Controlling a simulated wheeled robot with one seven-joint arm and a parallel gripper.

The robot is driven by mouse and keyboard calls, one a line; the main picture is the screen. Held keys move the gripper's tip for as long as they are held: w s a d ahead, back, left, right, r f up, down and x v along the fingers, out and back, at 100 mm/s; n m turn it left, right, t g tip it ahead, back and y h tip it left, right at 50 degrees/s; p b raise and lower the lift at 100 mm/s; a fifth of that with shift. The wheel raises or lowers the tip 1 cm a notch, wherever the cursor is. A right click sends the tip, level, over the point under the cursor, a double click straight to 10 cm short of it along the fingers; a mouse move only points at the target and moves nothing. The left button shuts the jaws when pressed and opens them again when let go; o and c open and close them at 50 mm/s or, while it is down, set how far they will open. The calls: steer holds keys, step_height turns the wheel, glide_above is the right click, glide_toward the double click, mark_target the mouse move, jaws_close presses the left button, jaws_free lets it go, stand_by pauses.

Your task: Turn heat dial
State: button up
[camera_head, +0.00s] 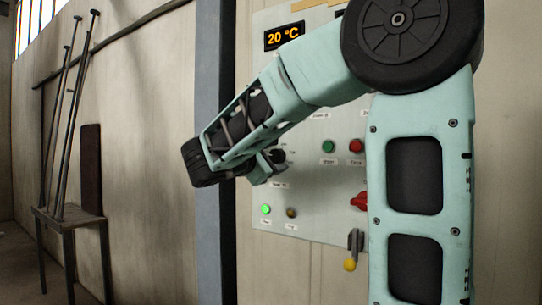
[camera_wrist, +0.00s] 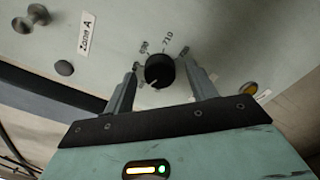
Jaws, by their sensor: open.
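A black round heat dial (camera_wrist: 159,70) with a white pointer mark sits on the pale control panel (camera_wrist: 225,30), with a printed scale around it. In the wrist view my gripper (camera_wrist: 160,85) is open, with one finger on each side of the dial. A gap shows between the dial and each finger; I cannot tell how deep the fingers reach. In the head view my gripper (camera_head: 270,165) is at the panel's left part, and the dial (camera_head: 279,155) shows only partly behind it. A display (camera_head: 284,36) on the panel reads 20 °C.
The panel also carries a green button (camera_head: 327,146), a red button (camera_head: 355,146), a red knob (camera_head: 359,201), a lit green lamp (camera_head: 265,209) and a yellow-tipped lever (camera_head: 350,264). A small table (camera_head: 68,216) with leaning rods stands at the left wall.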

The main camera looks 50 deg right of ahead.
steer(key=c, duration=1)
steer(key=n+p, duration=0.1)
steer(key=n, duration=0.3)
steer(key=shift+n, duration=0.4)
steer(key=shift+n+p, duration=1.45)
steer(key=shift+n, duration=0.85)
steer(key=o, duration=1)
